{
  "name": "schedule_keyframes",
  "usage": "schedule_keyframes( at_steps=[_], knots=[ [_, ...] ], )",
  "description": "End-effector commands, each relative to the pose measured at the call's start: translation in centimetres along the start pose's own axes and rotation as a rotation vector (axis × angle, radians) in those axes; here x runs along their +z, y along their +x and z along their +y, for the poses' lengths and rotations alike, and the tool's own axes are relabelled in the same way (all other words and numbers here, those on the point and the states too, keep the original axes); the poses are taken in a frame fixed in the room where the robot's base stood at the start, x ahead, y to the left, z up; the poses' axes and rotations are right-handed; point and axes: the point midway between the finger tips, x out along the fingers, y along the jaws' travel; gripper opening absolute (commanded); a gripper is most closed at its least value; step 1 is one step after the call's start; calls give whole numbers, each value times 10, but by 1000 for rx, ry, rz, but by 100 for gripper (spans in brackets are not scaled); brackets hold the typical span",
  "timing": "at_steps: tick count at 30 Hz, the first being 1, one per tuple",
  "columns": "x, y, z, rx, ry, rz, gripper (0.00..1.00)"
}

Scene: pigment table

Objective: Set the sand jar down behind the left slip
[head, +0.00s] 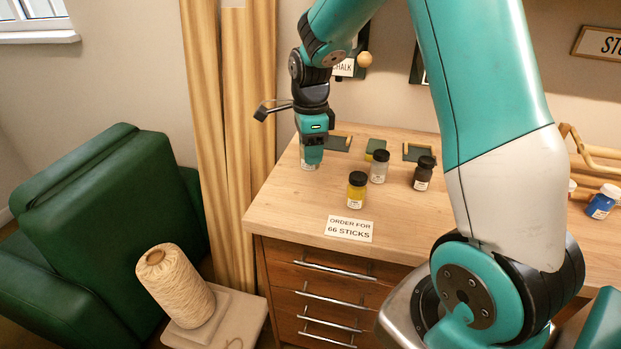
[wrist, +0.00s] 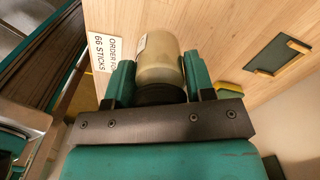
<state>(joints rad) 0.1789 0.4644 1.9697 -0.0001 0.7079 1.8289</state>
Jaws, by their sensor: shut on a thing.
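My gripper (head: 312,148) points down over the back left of the wooden table, shut on a pale sand-coloured jar (head: 309,164). The jar, dark cap toward my palm, also shows between the fingers in the wrist view (wrist: 158,62). I cannot tell whether its base touches the table. The left slip (head: 339,143), dark with a tan edge, lies just right of my gripper and is partly hidden by it. Two more slips lie to its right, a middle one (head: 375,146) with a yellow-green patch and a right one (head: 418,152).
A yellow jar (head: 356,190), a grey jar (head: 379,167) and a dark brown jar (head: 424,173) stand in front of the slips. An order sign (head: 349,229) lies near the front edge. A blue jar (head: 602,202) is far right. The table's left front is bare.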

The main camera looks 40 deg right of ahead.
Motion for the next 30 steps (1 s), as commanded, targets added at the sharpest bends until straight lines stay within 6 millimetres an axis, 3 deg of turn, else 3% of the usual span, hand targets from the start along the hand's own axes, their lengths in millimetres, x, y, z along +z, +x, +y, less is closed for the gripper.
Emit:
schedule_keyframes(
  at_steps=[4, 16, 29, 30],
  knots=[
    [0, 33, 1, 4, 0, 1, 23],
    [0, 80, 0, 3, 0, 1, 23],
    [0, 90, 0, -1, 0, 0, 23],
    [0, 90, 0, -1, 0, 0, 51]
  ],
)
